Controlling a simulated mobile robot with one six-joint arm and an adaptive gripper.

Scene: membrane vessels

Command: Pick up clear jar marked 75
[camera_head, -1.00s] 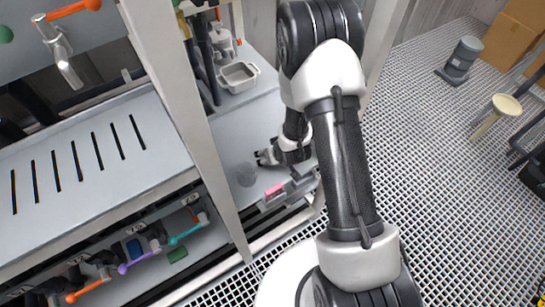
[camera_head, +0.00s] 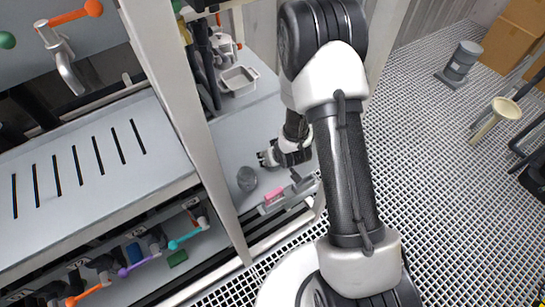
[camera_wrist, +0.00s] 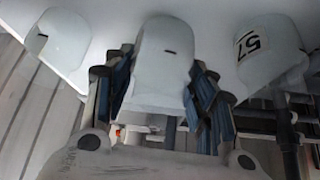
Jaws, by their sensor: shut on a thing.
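In the wrist view, a whitish translucent jar (camera_wrist: 163,60) stands between the two fingers of my gripper (camera_wrist: 160,88). The fingers are shut on its sides. Only a small dark mark shows on it; I cannot read a number there. Another jar (camera_wrist: 275,55) at right bears a label that seems to read 57. A third jar (camera_wrist: 58,42) is at upper left. In the head view, my gripper (camera_head: 264,158) is low over the grey counter, and a clear greyish jar (camera_head: 246,178) stands just apart from it. The held jar cannot be made out there.
A grey counter (camera_head: 228,143) carries a small metal tray (camera_head: 239,80) at the back. A pink block (camera_head: 274,194) lies at its front edge. A frame post (camera_head: 185,110) stands left of the jar. A slotted bench (camera_head: 90,160) lies further left.

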